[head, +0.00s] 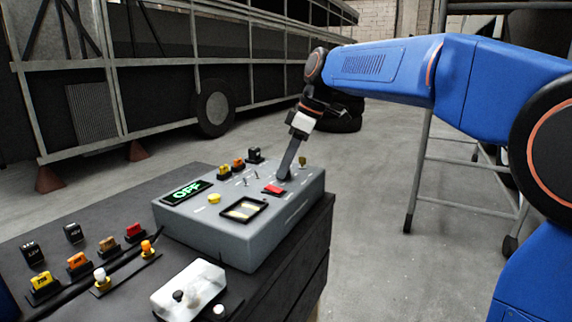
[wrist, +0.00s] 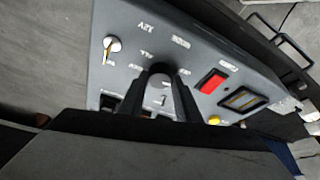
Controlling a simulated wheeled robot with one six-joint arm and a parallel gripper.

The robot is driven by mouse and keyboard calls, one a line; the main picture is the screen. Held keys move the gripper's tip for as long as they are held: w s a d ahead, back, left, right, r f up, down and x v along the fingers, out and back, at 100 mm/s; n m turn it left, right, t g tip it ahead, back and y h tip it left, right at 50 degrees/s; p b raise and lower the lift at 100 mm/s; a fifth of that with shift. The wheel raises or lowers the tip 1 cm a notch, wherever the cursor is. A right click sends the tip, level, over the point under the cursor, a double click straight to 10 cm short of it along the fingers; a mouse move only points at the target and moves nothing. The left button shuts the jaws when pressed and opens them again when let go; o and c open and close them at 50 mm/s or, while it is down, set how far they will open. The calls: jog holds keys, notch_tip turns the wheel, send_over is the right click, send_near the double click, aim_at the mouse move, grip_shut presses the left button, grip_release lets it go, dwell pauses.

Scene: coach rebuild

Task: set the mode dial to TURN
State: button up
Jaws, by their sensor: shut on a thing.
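The grey control box (head: 235,235) sits on a dark bench, with a display (head: 187,192) reading OFF in green. My gripper (head: 286,176) reaches down to the right part of its top panel. The labels are upside down and blurred, so I cannot read TURN or tell where the dial points. In the head view my fingers hide the dial.
A red button (head: 274,189) and a meter (head: 243,209) are close by on the panel; the red button also shows in the wrist view (wrist: 212,82). A brass key-like switch (head: 302,160) stands behind my fingers. Coloured fuses and a white-topped box (head: 188,288) lie on the bench.

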jog(key=m, duration=0.2)
jog(key=m+t, duration=0.1)
jog(key=shift+s+a+m+h, duration=0.1)
jog(key=shift+s+m+h, duration=0.05)
jog(key=shift+m+h, duration=0.2)
jog(key=m+t+h, duration=0.1)
jog(key=m, duration=0.2)
jog(key=shift+s+a+m, duration=0.1)
jog(key=shift+m, duration=0.25)
jog(key=m+h, duration=0.1)
jog(key=m, duration=0.2)
jog(key=m+t+h, duration=0.1)
jog(key=m, duration=0.2)
jog(key=shift+a, duration=0.2)
jog(key=m+h, duration=0.2)
jog(key=m, duration=0.3)
jog(key=shift+a+m, duration=0.15)
jog(key=shift+m, duration=0.25)
jog(key=m+h, duration=0.1)
jog(key=m, duration=0.1)
jog(key=m+g+h, duration=0.1)
jog(key=m, duration=0.2)
jog(key=shift+a, duration=0.1)
jog(key=shift+m, duration=0.3)
jog(key=o, duration=1)
